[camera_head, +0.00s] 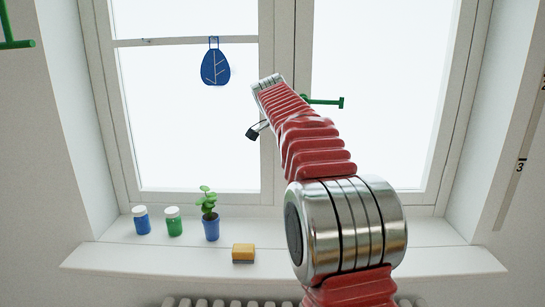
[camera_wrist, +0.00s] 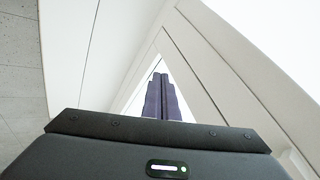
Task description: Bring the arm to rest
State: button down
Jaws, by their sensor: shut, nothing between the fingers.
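My red, ribbed arm with a large metal joint rises in front of the window in the camera_head view, leaning up and to the left. My gripper (camera_wrist: 161,98) shows in the wrist view as two dark purple fingers lying together, shut and empty. They point up toward the bright window and white frame, touching nothing that I can see. In the camera_head view the fingers cannot be made out; they are hidden beyond the arm's far end.
On the windowsill (camera_head: 440,262) stand a blue jar (camera_head: 141,221), a green jar (camera_head: 174,222), a potted plant (camera_head: 211,226) and a yellow sponge (camera_head: 243,254). A green window handle (camera_head: 328,101) sticks out behind my arm.

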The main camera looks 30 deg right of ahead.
jog(key=s+a+f+n+y, duration=0.3)
jog(key=s+a+f+n, duration=0.5)
jog(key=f+n, duration=0.25)
jog(key=s+a+f+n+y, duration=0.1)
jog(key=s+a+f+n, duration=0.1)
jog(key=s+a, duration=0.4)
jog(key=s+a+f+n+t+y, duration=0.1)
jog(key=s+a+n, duration=0.3)
jog(key=s, duration=0.9)
jog(key=s+a+f+n, duration=0.3)
jog(key=s+a, duration=0.6)
jog(key=s, duration=0.1)
jog(key=shift+s+a+y, duration=0.15)
jog(key=shift+s+y, duration=0.05)
jog(key=shift+y, duration=0.2)
jog(key=c, duration=2.5)
grip_release()
